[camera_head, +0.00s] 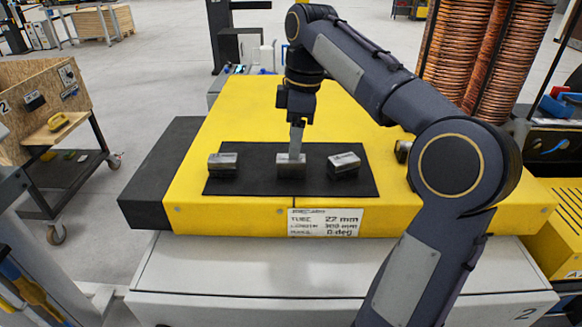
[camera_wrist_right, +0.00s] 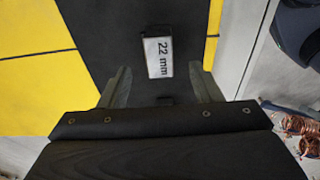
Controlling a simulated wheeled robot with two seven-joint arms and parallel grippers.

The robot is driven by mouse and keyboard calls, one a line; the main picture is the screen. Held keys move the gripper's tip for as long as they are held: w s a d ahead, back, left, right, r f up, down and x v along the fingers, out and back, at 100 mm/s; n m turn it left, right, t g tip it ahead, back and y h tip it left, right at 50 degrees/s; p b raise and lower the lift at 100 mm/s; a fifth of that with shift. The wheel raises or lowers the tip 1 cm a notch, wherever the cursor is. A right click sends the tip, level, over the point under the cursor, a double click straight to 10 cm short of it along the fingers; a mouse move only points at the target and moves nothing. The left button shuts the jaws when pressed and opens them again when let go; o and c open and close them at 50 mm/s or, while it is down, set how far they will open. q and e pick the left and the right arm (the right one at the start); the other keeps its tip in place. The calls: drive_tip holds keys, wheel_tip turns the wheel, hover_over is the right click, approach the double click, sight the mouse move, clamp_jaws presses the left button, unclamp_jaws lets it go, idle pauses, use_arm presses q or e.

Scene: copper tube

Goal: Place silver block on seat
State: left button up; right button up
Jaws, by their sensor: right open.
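Three silver blocks lie in a row on a black mat (camera_head: 255,187): a left one (camera_head: 223,165), a middle one (camera_head: 291,166) and a right one (camera_head: 344,165). My right gripper (camera_head: 296,150) points down at the middle block, its fingers overlapping the block's top edge. In the wrist view my open fingers (camera_wrist_right: 163,88) stand apart. A block labelled "22 mm" (camera_wrist_right: 158,57) lies just beyond them, and a small dark piece shows between them, mostly hidden. I cannot tell which part is the seat. My left gripper is out of view.
The mat lies on a yellow machine top (camera_head: 250,110) with a "22 mm" tube label (camera_head: 325,222) on its front. A small metal part (camera_head: 403,150) is half hidden by my right arm. Copper coils (camera_head: 500,60) stand at the right, a cart (camera_head: 75,150) at the left.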

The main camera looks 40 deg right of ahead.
sight(291, 166)
drive_tip(key=f, duration=0.4)
drive_tip(key=shift+w+a+f, duration=0.2)
drive_tip(key=shift+f, duration=0.15)
drive_tip(key=shift+r, duration=0.1)
clamp_jaws()
